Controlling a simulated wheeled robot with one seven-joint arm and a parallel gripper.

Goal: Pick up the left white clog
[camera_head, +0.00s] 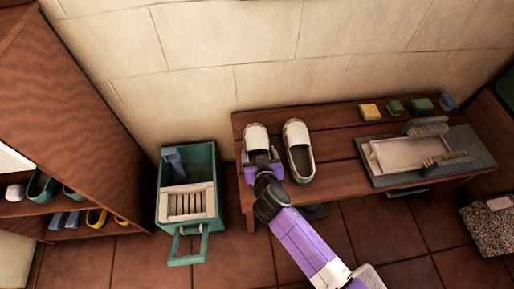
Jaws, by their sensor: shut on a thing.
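The left white clog (256,137) is at the left end of the wooden bench, toe toward the wall. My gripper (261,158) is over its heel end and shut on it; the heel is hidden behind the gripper. I cannot tell whether the clog touches the bench or is slightly raised. The right white clog (298,152) lies on the bench just to the right, with a dark inside, apart from my gripper.
The bench (337,150) also carries a grey basin (400,155) with brushes and several small sponges (396,107). A green crate (186,236) stands on the tiled floor at left. A wooden shelf (75,215) with shoes is at far left. The wall is behind.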

